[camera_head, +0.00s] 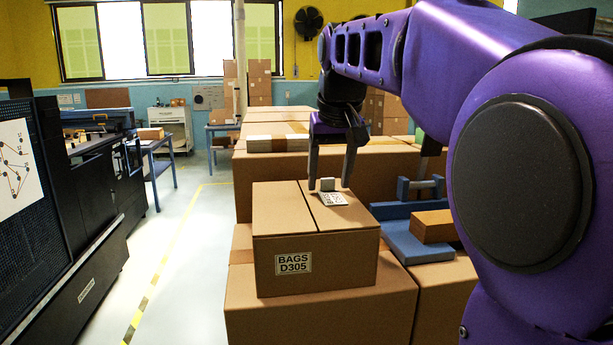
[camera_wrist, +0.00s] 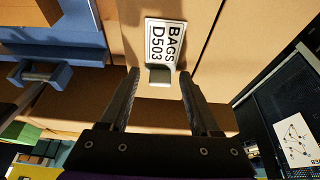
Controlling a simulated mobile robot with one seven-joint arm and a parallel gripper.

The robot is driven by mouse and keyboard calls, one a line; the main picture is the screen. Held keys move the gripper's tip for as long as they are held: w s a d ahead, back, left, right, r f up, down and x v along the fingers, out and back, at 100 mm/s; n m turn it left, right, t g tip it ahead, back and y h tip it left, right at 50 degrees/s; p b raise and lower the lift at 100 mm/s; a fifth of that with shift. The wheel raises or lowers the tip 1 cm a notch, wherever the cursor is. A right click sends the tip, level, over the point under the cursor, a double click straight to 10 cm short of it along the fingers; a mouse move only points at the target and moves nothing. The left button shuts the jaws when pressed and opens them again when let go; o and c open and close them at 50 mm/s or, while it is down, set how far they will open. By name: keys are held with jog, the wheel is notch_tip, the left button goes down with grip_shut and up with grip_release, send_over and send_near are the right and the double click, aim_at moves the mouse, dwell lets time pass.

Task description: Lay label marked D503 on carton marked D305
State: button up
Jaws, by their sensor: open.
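The carton marked D305 (camera_head: 345,258) stands on larger cartons, with its printed face towards the head camera. The white label marked D503 (camera_wrist: 165,42) lies on the carton's top, beside the lid seam; it also shows in the head view (camera_head: 333,200). A small grey tab (camera_wrist: 159,76) stands up at one edge of the label. My gripper (camera_head: 329,184) is open, its fingers pointing down over the carton top. In the wrist view, the two fingertips (camera_wrist: 158,74) are on either side of the tab, with gaps between them and it.
A blue fixture (camera_head: 402,236) with a brown block (camera_head: 433,226) sits just right of the carton. Larger cartons (camera_head: 250,201) stand behind it. A dark machine (camera_head: 60,230) is at the left, across a clear floor strip.

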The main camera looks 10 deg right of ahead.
aim_at(335, 202)
jog(key=p+v, duration=0.2)
jog(key=v, duration=1)
jog(key=shift+w, duration=0.1)
